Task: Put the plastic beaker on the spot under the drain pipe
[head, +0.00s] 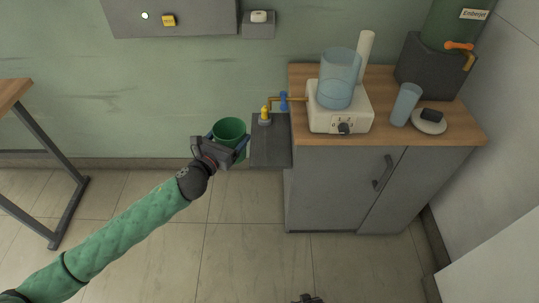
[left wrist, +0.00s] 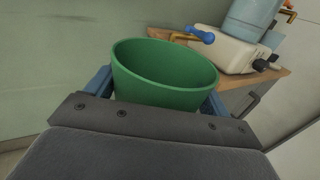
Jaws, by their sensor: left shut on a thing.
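A green plastic beaker (head: 230,129) is upright, its open mouth facing up, in my left gripper (head: 227,141). The left gripper is shut on it, with one blue finger on each side; the beaker also shows in the left wrist view (left wrist: 165,78). The drain pipe (head: 274,100), brass with a blue tap handle and a yellow end, sticks out left from a white appliance (head: 352,116). Below its end is the top of a grey stand (head: 278,128). The beaker is just left of this stand. A small dark part at the head view's bottom edge may be my right gripper (head: 308,298); its jaws cannot be made out.
The wooden-topped cabinet (head: 448,134) carries the appliance with a clear blue vessel (head: 341,80), a blue tumbler (head: 406,104), a dish with a dark block (head: 429,122) and a green dispenser (head: 451,25). A grey wall panel (head: 200,18) hangs above. The floor left of the cabinet is clear.

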